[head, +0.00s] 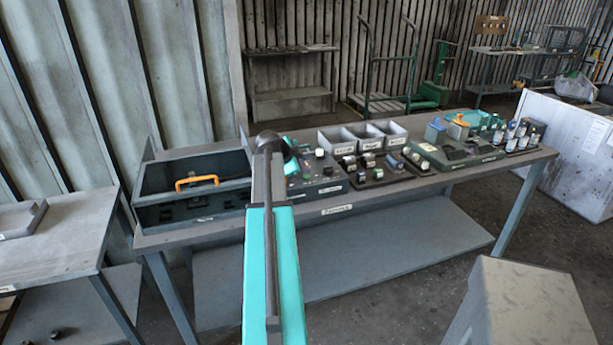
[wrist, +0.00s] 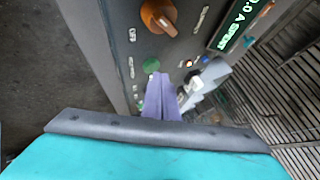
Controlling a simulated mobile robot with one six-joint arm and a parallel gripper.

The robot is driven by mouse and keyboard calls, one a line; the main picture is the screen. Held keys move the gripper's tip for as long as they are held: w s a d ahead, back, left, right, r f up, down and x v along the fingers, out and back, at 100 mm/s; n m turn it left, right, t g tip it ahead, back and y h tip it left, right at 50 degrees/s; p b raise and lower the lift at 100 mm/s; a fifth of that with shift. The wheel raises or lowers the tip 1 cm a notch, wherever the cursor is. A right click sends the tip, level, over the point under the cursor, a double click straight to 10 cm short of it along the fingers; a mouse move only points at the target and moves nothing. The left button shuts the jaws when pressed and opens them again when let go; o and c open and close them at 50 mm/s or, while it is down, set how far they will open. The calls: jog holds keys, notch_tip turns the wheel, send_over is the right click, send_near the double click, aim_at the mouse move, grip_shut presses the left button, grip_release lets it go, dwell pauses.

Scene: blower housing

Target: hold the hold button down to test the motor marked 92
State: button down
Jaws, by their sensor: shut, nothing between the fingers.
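My gripper (wrist: 162,80) shows in the wrist view as two pale violet fingers, shut and empty, with the tips close to the test panel (wrist: 182,42). A round green button (wrist: 151,65) is just up and left of the tips; I cannot tell whether they touch anything. An orange knob (wrist: 158,16) sits above, and a green-lit display (wrist: 240,22) seems to read "0.0 A SPENT". A grey part (wrist: 207,78) is right of the fingers. In the head view the test box (head: 318,188) is partly behind my arm. No number 92 is readable.
The bench (head: 360,196) also holds an open dark box with an orange handle (head: 196,181), three grey bins (head: 365,137), rows of small motors (head: 378,170) and a teal fixture (head: 450,150). A side table (head: 60,245) stands left and a grey block (head: 530,305) front right.

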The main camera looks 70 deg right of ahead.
aim_at(304, 177)
jog(key=shift+r, duration=0.35)
jog(key=shift+r, duration=0.15)
jog(key=shift+r+p, duration=0.65)
jog(key=shift+r, duration=1.75)
